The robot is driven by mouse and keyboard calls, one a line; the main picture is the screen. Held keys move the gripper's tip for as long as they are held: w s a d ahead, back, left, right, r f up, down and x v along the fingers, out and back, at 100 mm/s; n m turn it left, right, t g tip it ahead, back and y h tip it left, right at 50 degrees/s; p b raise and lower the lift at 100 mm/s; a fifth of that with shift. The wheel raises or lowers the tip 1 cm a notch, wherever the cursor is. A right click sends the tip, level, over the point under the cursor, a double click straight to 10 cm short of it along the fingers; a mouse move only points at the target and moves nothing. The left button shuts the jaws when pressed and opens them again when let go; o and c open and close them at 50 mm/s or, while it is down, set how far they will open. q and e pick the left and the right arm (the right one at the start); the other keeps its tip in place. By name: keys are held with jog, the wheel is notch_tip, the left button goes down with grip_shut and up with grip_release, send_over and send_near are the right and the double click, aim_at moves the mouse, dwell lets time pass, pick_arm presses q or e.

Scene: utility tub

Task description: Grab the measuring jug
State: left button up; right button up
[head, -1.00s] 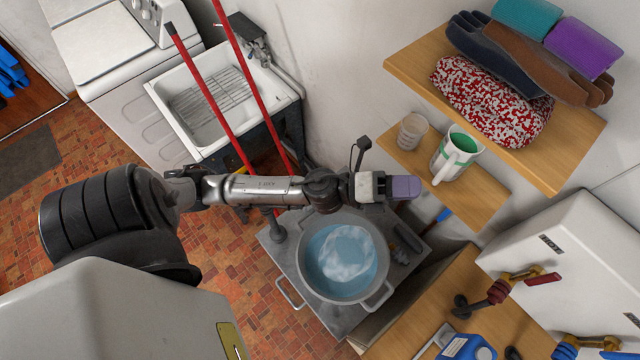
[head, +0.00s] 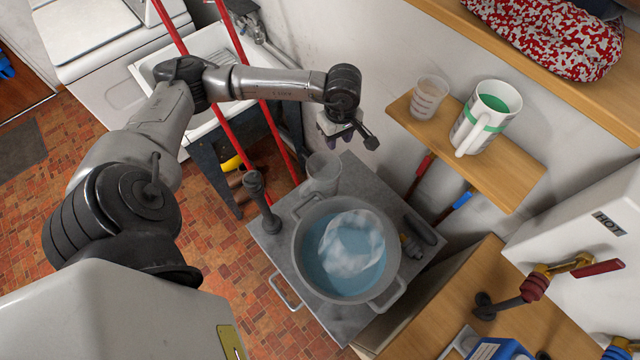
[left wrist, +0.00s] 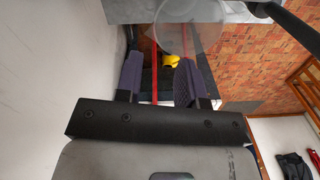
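A clear, see-through jug (head: 322,172) stands upright on the grey tabletop at the back, beside the pot; it looks like the measuring jug, though no markings are readable. In the left wrist view the clear jug (left wrist: 190,28) is at the top, beyond the fingertips. My left gripper (head: 342,138) hangs above and slightly right of it in the head view. In the left wrist view its two dark purple-grey fingers (left wrist: 158,75) are apart, with nothing between them. My right gripper is not in view.
A grey pot of soapy water (head: 345,250) fills most of the grey table (head: 335,325). A black-handled plunger (head: 260,195) stands left of the jug. A wooden shelf (head: 510,190) holds a small clear cup (head: 428,98) and a white, green-banded jug (head: 485,115).

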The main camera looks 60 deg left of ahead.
pick_arm(q)
send_over(337, 165)
notch_tip(337, 165, down, 8)
notch_tip(337, 165, down, 4)
jog(key=shift+r+p, duration=0.1)
jog(key=shift+p, duration=0.35)
jog(key=shift+f, duration=0.6)
grip_shut()
